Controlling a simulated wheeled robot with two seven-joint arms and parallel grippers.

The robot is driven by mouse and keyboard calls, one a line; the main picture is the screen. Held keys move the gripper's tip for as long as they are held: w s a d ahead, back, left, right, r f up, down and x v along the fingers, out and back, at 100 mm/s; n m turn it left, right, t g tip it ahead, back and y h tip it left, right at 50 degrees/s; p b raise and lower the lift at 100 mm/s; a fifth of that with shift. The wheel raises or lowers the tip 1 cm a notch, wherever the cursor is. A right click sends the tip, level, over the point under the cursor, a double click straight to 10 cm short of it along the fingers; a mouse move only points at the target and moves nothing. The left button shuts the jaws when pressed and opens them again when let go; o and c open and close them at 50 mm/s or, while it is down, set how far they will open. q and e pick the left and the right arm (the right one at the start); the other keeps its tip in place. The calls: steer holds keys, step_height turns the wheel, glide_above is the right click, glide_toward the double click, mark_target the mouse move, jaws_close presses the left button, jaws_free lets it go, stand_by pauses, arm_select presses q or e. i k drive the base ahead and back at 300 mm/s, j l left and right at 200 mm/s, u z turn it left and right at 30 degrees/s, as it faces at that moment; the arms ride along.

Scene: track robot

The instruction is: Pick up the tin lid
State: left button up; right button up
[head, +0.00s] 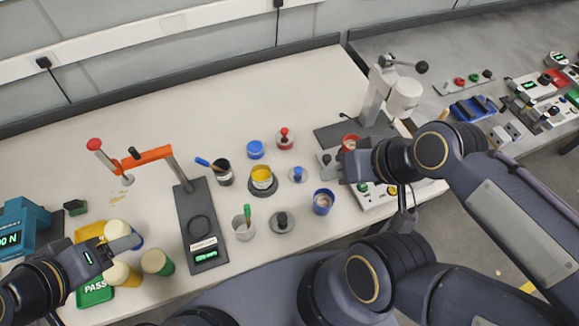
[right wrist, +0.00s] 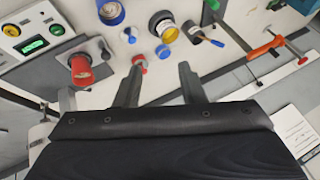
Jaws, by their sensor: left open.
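Several small round lids with knobs lie on the cream bench: one with a red knob (head: 285,138), one with a blue knob (head: 298,174) and a grey one with a black knob (head: 283,221). I cannot tell which is the tin lid. An open yellow tin (head: 262,177) and a blue tin (head: 323,201) stand near them. My right gripper (right wrist: 159,82) is open and empty, above the bench; the red-knobbed lid (right wrist: 139,60) shows beyond its fingers. My left gripper (head: 125,243) is open at the lower left, among pale cups, far from the lids.
A red tin (head: 350,142) stands close to my right gripper, by a grey press (head: 385,95). A black tin (head: 223,172) holds a brush. A stand with an orange arm (head: 150,158) rises left of centre. The bench's back middle is clear.

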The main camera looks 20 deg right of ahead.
mark_target(298, 175)
steer(key=k+l+u, duration=0.15)
steer(key=l+u, duration=0.2)
steer(key=k+l+u, duration=0.2)
steer(key=u, duration=0.15)
steer(key=k+l+u, duration=0.2)
steer(key=u, duration=0.15)
